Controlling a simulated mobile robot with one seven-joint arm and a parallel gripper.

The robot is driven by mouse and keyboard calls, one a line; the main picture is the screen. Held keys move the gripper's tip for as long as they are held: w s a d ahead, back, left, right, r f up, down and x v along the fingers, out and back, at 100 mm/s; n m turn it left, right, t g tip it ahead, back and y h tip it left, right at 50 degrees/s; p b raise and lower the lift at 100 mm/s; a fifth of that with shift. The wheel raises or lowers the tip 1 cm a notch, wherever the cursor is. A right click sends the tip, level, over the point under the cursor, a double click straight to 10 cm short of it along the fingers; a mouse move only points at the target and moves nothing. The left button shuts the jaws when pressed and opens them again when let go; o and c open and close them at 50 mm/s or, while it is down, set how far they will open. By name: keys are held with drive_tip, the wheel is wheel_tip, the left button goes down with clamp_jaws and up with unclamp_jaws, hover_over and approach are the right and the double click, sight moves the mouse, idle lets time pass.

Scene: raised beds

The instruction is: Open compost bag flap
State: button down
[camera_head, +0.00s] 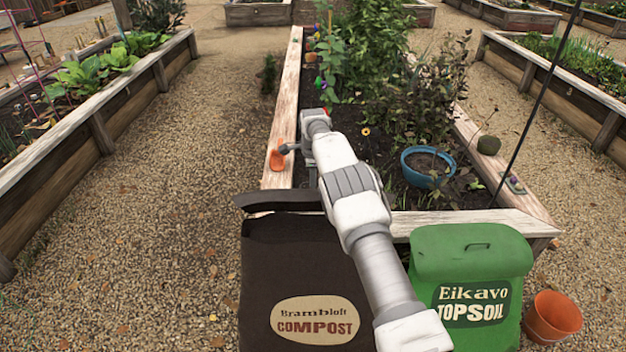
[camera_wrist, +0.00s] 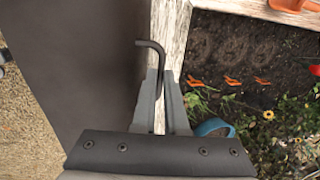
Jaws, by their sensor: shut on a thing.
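The dark brown compost bag (camera_head: 300,270) stands at the near end of the middle bed, with its label facing me. Its flap (camera_head: 278,201) shows as a dark band at the top, with a narrow gap beneath its left part. It looks slightly lifted; how far is hard to tell. In the wrist view, a broad dark brown surface (camera_wrist: 80,60) of the bag or flap fills the left. My gripper (camera_wrist: 160,82) is shut on a thin, dark bent handle (camera_wrist: 150,44). In the head view, my arm hides part of the bag and the fingertips are unclear.
A green topsoil bag (camera_head: 472,280) stands right of the compost bag, beside an orange bucket (camera_head: 553,318). The bed's wooden edge (camera_head: 286,110) runs behind, with an orange object (camera_head: 277,160) on it. A blue pot (camera_head: 428,167) sits in the soil. Gravel (camera_head: 170,220) is open at left.

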drive_tip(key=shift+s+f, duration=0.25)
drive_tip(key=shift+f, duration=0.3)
drive_tip(key=c, duration=1.2)
unclamp_jaws()
drive_tip(key=shift+w, duration=0.1)
drive_tip(key=shift+o, duration=1.3)
drive_tip(key=shift+w+r, duration=0.1)
drive_tip(key=shift+r, duration=0.1)
drive_tip(key=p+v, duration=0.3)
drive_tip(key=v, duration=1.4)
drive_tip(key=shift+r+p, duration=0.25)
drive_tip(key=shift+p, duration=0.15)
